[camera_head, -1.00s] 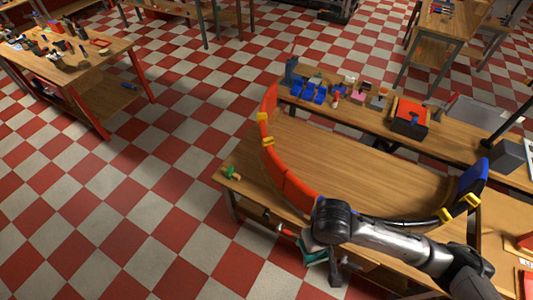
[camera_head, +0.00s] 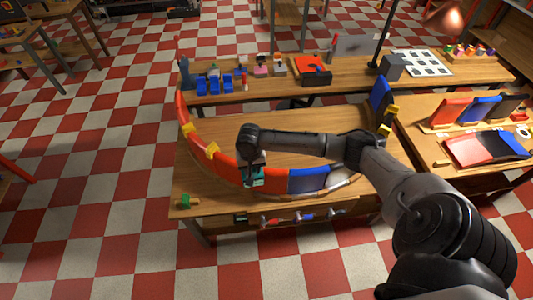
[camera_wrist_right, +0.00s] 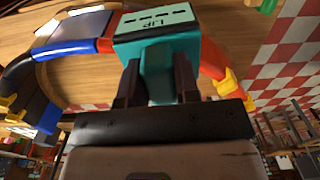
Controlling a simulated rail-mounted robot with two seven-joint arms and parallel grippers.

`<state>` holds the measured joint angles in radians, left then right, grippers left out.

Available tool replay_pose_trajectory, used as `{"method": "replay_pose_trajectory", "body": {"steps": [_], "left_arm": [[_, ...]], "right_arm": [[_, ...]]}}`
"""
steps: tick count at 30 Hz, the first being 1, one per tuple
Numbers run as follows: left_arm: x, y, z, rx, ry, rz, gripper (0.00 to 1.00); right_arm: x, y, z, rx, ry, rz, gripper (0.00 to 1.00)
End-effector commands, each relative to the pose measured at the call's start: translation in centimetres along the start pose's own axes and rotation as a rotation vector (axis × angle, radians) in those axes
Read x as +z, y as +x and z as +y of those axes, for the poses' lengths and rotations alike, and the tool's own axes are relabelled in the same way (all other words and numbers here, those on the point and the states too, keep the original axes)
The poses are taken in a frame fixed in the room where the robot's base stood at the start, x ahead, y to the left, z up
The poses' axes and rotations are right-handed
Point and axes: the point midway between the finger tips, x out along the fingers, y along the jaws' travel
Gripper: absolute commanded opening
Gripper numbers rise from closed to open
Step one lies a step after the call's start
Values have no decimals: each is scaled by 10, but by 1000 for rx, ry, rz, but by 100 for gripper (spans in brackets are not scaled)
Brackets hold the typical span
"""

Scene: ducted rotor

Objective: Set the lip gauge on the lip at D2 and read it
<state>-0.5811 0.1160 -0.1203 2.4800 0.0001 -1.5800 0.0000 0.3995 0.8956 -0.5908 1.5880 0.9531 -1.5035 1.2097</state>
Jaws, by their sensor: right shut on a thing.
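My right gripper (camera_head: 254,176) is shut on the teal lip gauge (camera_head: 258,183), at the near side of the curved duct lip (camera_head: 216,162). In the right wrist view, the gauge (camera_wrist_right: 160,37) sits between the fingers of the gripper (camera_wrist_right: 155,82). Its pale face reads "LIP" and shows a row of dark dashes, no number that I can make out. The gauge overlaps the red lip section in the picture; I cannot tell whether it touches. A blue section (camera_head: 308,180) lies to its right. I see no D2 mark. My left gripper is out of view.
Yellow clamps (camera_head: 212,150) sit on the lip. A raised blue panel (camera_head: 380,93) stands at its right end. Blue bins (camera_head: 214,84) and a red-topped box (camera_head: 314,70) stand on the back bench. A green item (camera_head: 185,201) lies at the table's left corner.

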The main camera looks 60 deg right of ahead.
Motion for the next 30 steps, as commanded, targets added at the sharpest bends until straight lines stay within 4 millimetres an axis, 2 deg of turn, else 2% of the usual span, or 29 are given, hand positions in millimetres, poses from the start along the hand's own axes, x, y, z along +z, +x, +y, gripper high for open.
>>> {"method": "replay_pose_trajectory", "body": {"steps": [1,3,6,10,16,30], "left_arm": [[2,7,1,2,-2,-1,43],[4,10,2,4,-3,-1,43],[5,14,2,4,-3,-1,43],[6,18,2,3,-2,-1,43],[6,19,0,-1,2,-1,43],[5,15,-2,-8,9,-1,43]], "right_arm": [[-18,10,13,3,64,1,3],[-39,17,28,1,143,1,3],[-62,24,47,0,232,1,3],[-81,29,64,-1,309,-1,3],[-93,31,76,-2,357,-1,3],[-93,29,76,-1,359,-1,3]]}}
